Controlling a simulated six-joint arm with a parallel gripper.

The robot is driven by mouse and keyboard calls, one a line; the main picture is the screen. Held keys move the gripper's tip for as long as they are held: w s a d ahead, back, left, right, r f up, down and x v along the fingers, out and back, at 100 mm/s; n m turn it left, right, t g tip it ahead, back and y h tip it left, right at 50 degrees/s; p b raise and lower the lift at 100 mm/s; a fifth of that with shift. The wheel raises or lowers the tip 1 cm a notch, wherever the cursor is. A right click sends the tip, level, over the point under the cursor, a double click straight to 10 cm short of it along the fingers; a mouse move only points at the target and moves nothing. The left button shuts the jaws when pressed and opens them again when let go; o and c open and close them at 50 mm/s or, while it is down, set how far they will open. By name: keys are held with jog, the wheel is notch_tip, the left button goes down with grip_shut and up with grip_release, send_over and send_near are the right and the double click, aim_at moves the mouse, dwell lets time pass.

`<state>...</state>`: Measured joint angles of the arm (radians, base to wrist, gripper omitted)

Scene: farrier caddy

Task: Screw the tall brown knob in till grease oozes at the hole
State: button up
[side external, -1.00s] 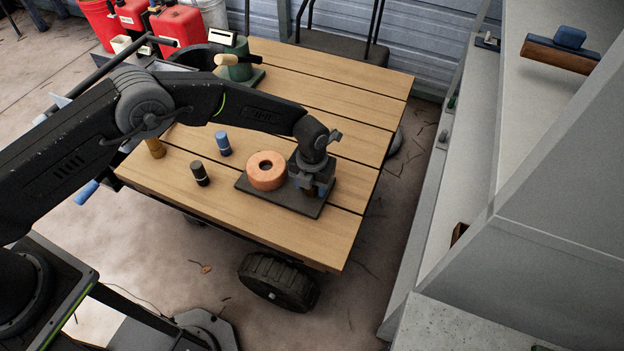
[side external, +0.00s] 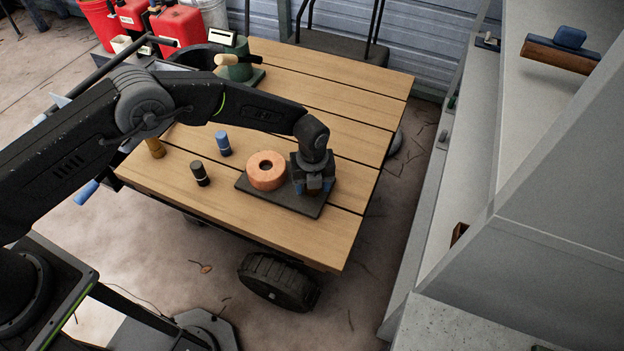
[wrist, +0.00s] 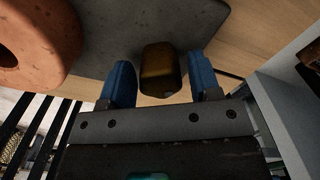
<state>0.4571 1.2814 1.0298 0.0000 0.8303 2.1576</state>
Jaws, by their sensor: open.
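The tall brown knob (wrist: 160,70) stands between the two blue fingertips of my gripper (wrist: 162,82) in the wrist view. Gaps show on both sides of it, so the jaws are open around it and not touching it. In the side external view my gripper (side external: 313,188) is low over the right end of a dark plate (side external: 254,192), with a little brown of the knob (side external: 314,184) showing between the fingers. An orange ring (side external: 266,182) with a central hole lies on the plate left of the gripper. I see no grease. The knob's base is hidden.
A green device (side external: 237,65) is at the back. Grey shelving (side external: 520,230) rises right of the cart.

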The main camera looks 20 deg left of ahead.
jog(key=n, duration=0.6)
dwell(0.3)
jog(key=n, duration=0.6)
jog(key=n, duration=0.6)
dwell(0.3)
